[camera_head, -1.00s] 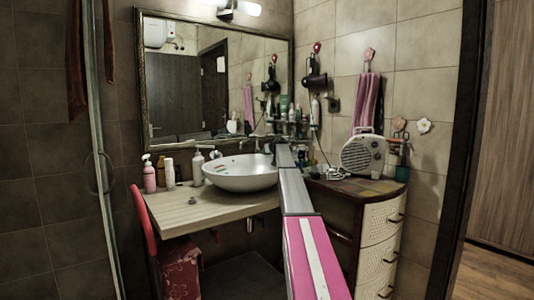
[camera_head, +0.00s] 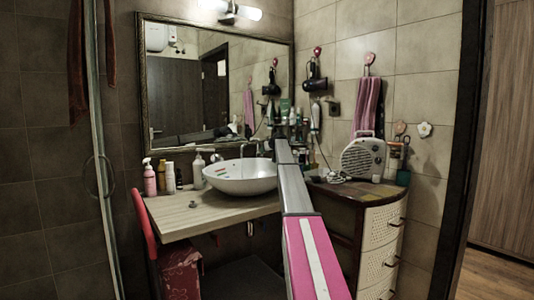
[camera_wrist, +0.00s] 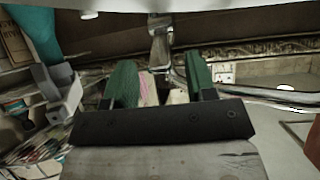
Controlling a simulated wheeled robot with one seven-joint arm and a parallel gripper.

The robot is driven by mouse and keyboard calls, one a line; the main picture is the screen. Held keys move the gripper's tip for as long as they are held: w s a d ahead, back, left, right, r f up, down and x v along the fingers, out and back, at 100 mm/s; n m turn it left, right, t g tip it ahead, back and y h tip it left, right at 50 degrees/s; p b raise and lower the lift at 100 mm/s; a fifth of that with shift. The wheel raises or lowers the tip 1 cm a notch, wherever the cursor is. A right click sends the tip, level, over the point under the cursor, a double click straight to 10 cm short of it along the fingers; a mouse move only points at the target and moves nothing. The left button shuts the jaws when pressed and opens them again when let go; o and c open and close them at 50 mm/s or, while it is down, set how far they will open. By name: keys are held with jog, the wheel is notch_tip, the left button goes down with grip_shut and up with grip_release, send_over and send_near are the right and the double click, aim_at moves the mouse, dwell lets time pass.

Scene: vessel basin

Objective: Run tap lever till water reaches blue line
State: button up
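The white oval basin (camera_head: 238,178) stands on the pale wooden counter. Small coloured marks show on its inner wall, too small to tell a blue line; no water can be made out. The tap (camera_head: 257,148) is behind the basin, partly hidden by my arm. In the wrist view chrome tap parts (camera_wrist: 160,45) show just beyond the fingers; I cannot tell which part is the lever. My gripper (camera_wrist: 160,80) has its two green fingers apart, with nothing clearly held between them. In the head view the gripper is hidden behind my arm.
Bottles (camera_head: 150,178) stand left of the basin on the counter (camera_head: 185,212). A round white appliance (camera_head: 363,158) sits on the cabinet at the right. A red chair (camera_head: 144,222) is at the counter's left end.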

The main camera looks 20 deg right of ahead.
jog(key=shift+s, duration=0.1)
jog(key=v, duration=1)
jog(key=shift+s+r, duration=0.15)
jog(key=shift+s, duration=0.1)
jog(key=shift+d, duration=0.15)
dwell(1.2)
jog(key=shift+t, duration=0.8)
jog(key=x, duration=0.4)
jog(key=f+x, duration=0.1)
jog(key=x, duration=0.4)
jog(key=f+x, duration=0.1)
jog(key=x, duration=0.4)
jog(key=shift+s, duration=0.3)
grip_shut()
